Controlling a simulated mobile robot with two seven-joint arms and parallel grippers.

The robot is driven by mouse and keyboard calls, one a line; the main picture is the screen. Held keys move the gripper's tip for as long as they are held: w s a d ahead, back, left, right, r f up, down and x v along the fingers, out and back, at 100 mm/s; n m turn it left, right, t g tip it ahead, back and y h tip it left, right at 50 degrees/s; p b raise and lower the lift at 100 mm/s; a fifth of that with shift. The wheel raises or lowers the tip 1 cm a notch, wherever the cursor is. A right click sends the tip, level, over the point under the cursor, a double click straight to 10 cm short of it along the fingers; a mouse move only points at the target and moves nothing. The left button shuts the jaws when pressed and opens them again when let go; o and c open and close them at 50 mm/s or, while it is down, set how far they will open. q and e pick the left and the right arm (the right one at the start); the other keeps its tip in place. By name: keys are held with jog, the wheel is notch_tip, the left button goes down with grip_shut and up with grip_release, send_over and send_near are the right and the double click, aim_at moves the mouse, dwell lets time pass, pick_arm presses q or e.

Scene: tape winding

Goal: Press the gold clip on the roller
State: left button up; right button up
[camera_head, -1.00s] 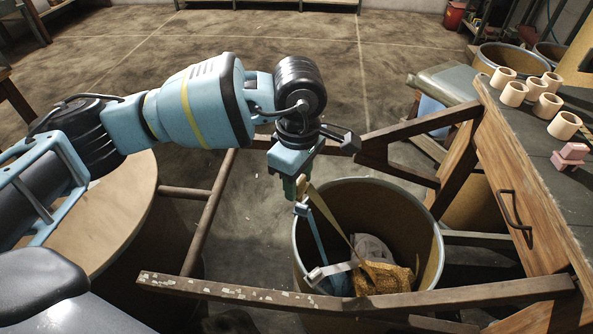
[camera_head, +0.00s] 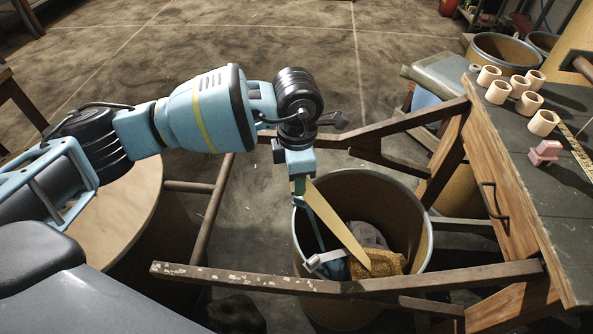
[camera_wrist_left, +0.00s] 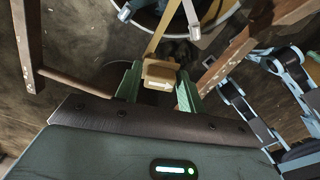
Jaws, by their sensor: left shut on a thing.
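My left gripper (camera_head: 299,186) hangs over the near left part of an open drum, pointing down. In the left wrist view its green fingers (camera_wrist_left: 160,88) are shut on a gold-tan clip (camera_wrist_left: 160,70) with a pale arrow on it. A flat tan strip (camera_head: 338,228) runs from the gripper down into the drum; it also shows in the left wrist view (camera_wrist_left: 160,28). A brown cylinder (camera_head: 582,68) with a dark rod end is cut off at the right edge; I cannot tell whether it is the roller. My right gripper is not in view.
On the right, a dark-topped bench (camera_head: 520,170) carries several cream rings (camera_head: 543,122) and a pink block (camera_head: 545,153). Open floor lies behind.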

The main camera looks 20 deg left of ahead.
pick_arm(q)
jog(key=n+p, duration=0.2)
jog(key=n, duration=0.1)
jog(key=n+p, duration=0.1)
jog(key=n, duration=0.1)
jog(key=shift+r, duration=0.3)
jog(key=n+p, duration=0.3)
jog(key=n, duration=0.1)
jog(key=shift+n, duration=0.4)
jog(key=shift+n+p, duration=1.05)
jog(key=shift+n, duration=0.15)
jog(key=shift+n+p, duration=0.6)
jog(key=shift+n, duration=0.4)
jog(key=shift+f+n, duration=0.2)
jog(key=shift+n, duration=0.1)
